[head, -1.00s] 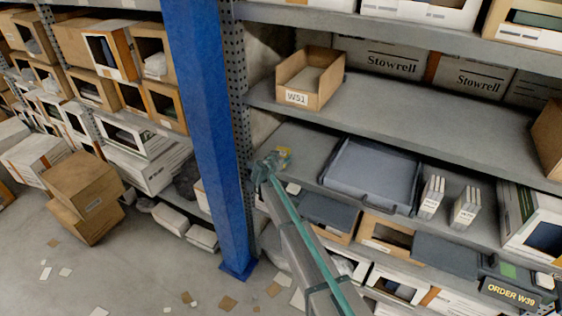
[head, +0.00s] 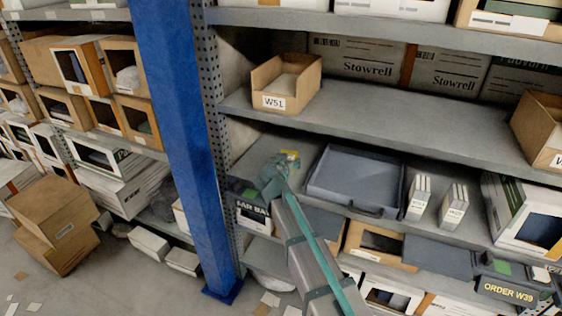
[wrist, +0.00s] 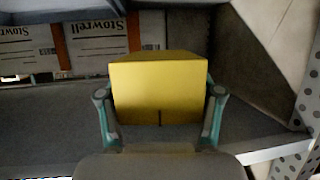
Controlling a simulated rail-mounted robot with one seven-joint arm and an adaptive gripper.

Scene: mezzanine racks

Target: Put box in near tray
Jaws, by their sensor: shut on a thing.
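A yellow box (wrist: 160,92) fills the middle of the wrist view, with one teal finger against each side. My gripper (wrist: 159,100) is shut on it. In the head view only a small yellow patch of the box (head: 292,155) shows beyond my gripper (head: 278,168); the rest is hidden behind my wrist. A shallow grey tray (head: 380,210) with a front handle sits on the middle shelf, to the right of my gripper. The part of its inside that I see looks empty. The box is outside the tray, to its left.
Two small white cartons (head: 419,197) stand right of the tray. An open cardboard bin marked W51 (head: 273,102) sits on the shelf above. A blue post (head: 185,150) rises to the left. A dark unit reading ORDER W39 (head: 508,288) is at lower right.

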